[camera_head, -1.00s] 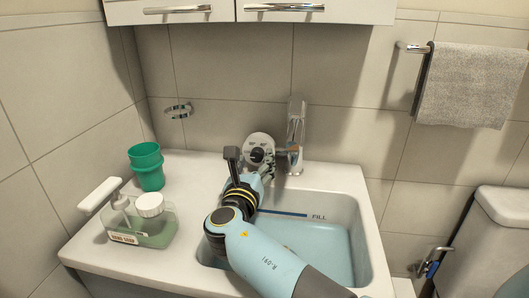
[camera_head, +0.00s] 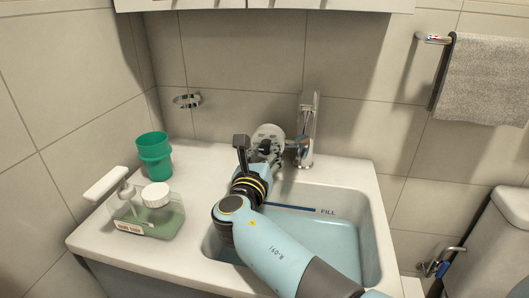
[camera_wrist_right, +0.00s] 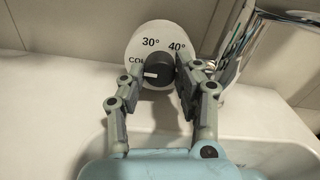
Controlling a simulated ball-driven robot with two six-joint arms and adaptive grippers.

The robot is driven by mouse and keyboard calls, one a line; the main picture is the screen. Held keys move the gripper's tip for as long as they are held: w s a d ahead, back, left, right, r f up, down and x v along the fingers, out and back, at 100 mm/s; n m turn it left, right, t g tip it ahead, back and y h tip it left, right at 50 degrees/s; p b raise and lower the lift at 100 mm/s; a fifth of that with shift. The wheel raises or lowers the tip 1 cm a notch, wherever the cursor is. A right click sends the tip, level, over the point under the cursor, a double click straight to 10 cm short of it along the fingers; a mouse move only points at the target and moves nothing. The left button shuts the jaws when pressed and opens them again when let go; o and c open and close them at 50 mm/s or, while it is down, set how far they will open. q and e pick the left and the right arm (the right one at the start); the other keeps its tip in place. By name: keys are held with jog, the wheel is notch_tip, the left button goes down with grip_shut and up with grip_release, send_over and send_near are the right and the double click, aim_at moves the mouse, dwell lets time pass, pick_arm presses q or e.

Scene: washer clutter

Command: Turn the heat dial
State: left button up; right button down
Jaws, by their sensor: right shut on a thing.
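The heat dial (camera_wrist_right: 155,45) is a round white plate on the wall above the back of the sink, with a dark knob (camera_wrist_right: 158,73) at its middle. In the right wrist view I read 30°, 40° and a partly covered "CO..." on it. The knob's white mark points left, toward the "CO..." label. My right gripper (camera_wrist_right: 160,82) has its fingers on either side of the knob, shut on it. In the head view the dial (camera_head: 268,133) is partly hidden behind this gripper (camera_head: 264,152). My left gripper is not in view.
A chrome tap (camera_head: 307,130) stands just right of the dial. Below is the sink basin (camera_head: 367,215) holding water (camera_head: 320,238), with a FILL line.

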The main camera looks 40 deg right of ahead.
jog(key=m+b, duration=0.2)
jog(key=m, duration=0.2)
jog(key=shift+f+b, duration=0.1)
jog(key=shift+b, duration=0.2)
jog(key=shift+m+b, duration=0.75)
jog(key=shift+m, duration=0.65)
jog(key=c, duration=0.9)
grip_release()
jog(key=shift+a, duration=0.1)
jog(key=shift+c, duration=0.2)
